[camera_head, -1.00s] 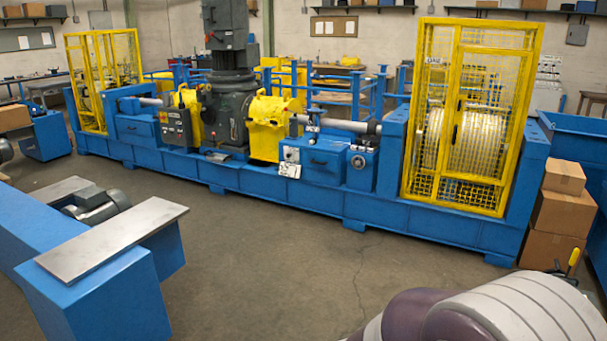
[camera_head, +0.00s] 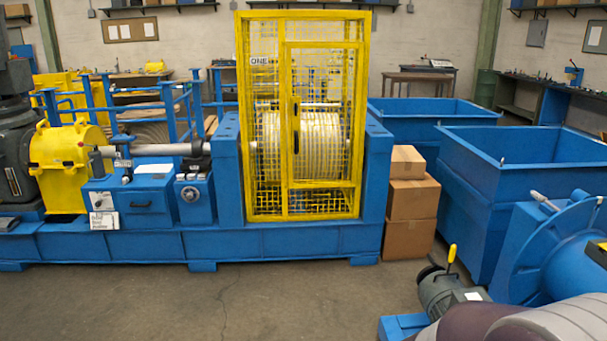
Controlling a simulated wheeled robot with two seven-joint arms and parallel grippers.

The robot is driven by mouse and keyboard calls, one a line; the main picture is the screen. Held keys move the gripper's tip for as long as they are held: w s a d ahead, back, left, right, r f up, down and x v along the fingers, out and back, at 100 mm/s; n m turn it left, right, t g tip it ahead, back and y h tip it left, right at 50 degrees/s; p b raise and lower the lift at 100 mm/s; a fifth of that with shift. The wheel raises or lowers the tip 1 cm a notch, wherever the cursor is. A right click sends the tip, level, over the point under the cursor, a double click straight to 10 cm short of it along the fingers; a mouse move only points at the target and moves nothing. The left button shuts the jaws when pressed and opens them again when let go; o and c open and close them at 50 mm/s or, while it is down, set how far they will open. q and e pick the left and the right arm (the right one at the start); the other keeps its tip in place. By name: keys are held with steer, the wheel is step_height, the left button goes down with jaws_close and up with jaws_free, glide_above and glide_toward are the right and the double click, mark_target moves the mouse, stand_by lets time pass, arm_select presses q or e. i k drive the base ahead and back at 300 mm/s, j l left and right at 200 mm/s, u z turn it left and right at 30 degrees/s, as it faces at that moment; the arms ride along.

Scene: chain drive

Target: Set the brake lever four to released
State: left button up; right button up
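A lever with a yellow handle (camera_head: 452,255) stands up, slightly tilted, by a dark grey-green motor (camera_head: 443,292) at the lower right. No number shows on it, so I cannot tell if it is brake lever four. A second, pale-handled lever (camera_head: 544,201) leans on the blue machine (camera_head: 560,262) at the right. Another small lever (camera_head: 98,160) is at the left by the yellow housing (camera_head: 70,158). Neither gripper is in view. Part of my own arm shows at the bottom right corner.
A yellow mesh cage (camera_head: 241,120) marked ONE encloses a drum (camera_head: 323,146) on a long blue base (camera_head: 290,240). Stacked cardboard boxes (camera_head: 410,200) stand beside it. Blue bins (camera_head: 520,148) are behind at right. The concrete floor (camera_head: 230,300) in front is clear.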

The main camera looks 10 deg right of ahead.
mark_target(453, 250)
steer(key=i+j+z, duration=0.2)
steer(key=i, duration=1.75)
steer(key=i+z, duration=0.7)
steer(key=i+j+z, duration=0.15)
steer(key=i+z, duration=0.2)
steer(key=i, duration=0.15)
steer(key=i+l+z, duration=0.1)
steer(key=z, duration=0.4)
steer(key=i+z, duration=0.3)
steer(key=z, duration=0.15)
steer(key=i+j+z, duration=0.1)
steer(key=z, duration=0.4)
steer(key=i+z, duration=0.25)
steer(key=z, duration=0.25)
